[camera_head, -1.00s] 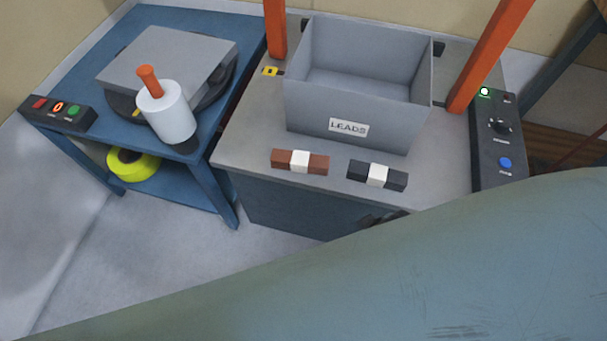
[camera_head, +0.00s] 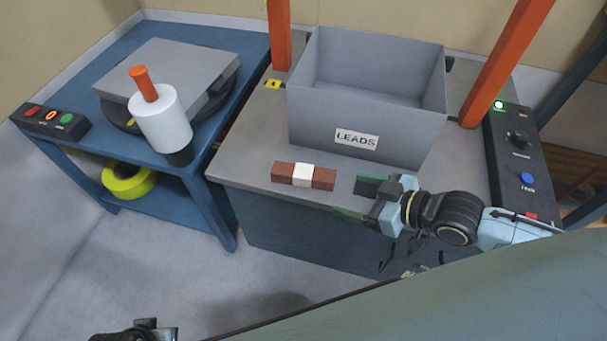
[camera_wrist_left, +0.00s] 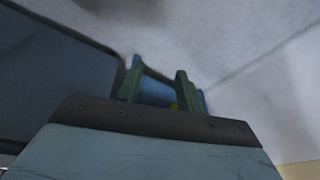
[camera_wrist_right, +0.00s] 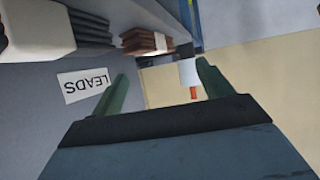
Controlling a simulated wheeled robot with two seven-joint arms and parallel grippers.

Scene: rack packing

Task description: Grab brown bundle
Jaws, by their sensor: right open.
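The brown bundle (camera_head: 283,172), with a white band round its middle, lies on the grey bench top in front of the bin marked LEADS. It also shows in the right wrist view (camera_wrist_right: 147,44), beyond the fingertips. My right gripper (camera_head: 358,199) is open and empty, to the right of the brown bundle and apart from it. It hides most of the dark bundle, which shows in the right wrist view (camera_wrist_right: 92,27). My left gripper's fingers (camera_wrist_left: 158,76) stand apart with nothing held; its wrist barely shows at the bottom of the head view.
The grey LEADS bin (camera_head: 310,118) stands behind the bundles, between two orange posts (camera_head: 279,35). A control box (camera_head: 520,155) is at the right. A blue table (camera_head: 215,125) at the left carries a white cylinder (camera_head: 162,120) with an orange handle. Floor between is clear.

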